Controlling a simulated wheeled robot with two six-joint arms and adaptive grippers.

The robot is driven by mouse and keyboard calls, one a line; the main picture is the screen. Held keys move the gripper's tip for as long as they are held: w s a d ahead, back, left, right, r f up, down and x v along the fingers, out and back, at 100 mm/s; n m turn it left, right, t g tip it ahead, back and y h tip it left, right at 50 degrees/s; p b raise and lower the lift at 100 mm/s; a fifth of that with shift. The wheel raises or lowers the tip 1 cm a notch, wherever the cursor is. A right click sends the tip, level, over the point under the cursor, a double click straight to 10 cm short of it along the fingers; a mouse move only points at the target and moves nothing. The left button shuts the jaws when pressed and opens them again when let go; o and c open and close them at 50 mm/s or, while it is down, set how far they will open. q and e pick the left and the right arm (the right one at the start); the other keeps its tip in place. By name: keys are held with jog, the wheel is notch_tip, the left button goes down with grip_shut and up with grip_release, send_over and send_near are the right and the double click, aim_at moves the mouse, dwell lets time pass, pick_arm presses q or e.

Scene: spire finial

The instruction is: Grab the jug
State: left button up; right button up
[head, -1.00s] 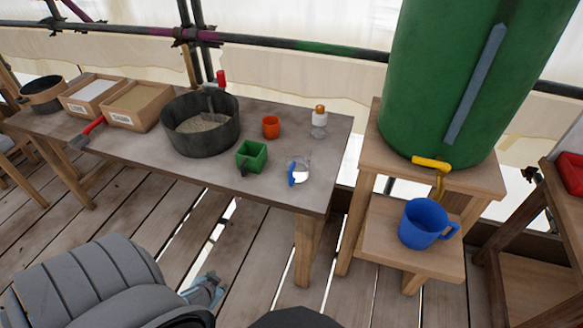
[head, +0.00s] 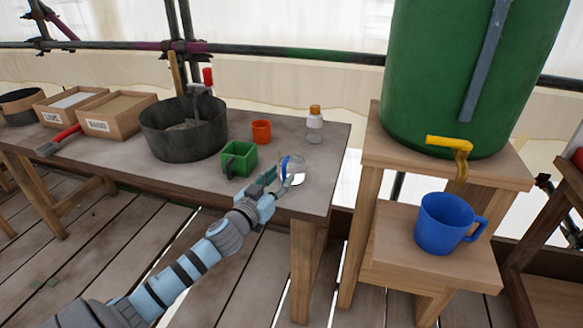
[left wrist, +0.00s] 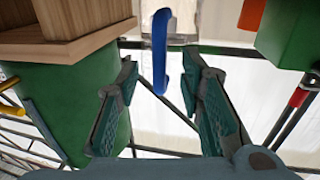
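A small clear jug (head: 301,166) with a blue handle stands near the front right corner of the workbench (head: 330,150). My left gripper (head: 274,178) reaches in from the front left, just beside the handle. In the left wrist view the blue handle (left wrist: 160,50) lies ahead, between the lines of the fingers, with gaps on both sides. The left gripper's fingers (left wrist: 161,78) are spread apart with nothing held. The jug's clear body is only partly visible there. My right gripper is not in view.
A green square cup (head: 239,159), an orange cup (head: 261,131) and a capped bottle (head: 314,125) stand close by. A dark tub (head: 183,130) is further left. A blue mug (head: 443,223) sits below the green barrel (head: 440,75) on a wooden stand.

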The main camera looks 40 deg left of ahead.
aim_at(283, 175)
pick_arm(q)
jog(key=w, duration=0.3)
jog(key=shift+a+f, duration=0.1)
jog(key=shift+a, duration=0.05)
jog(key=shift+s, duration=0.1)
grip_shut()
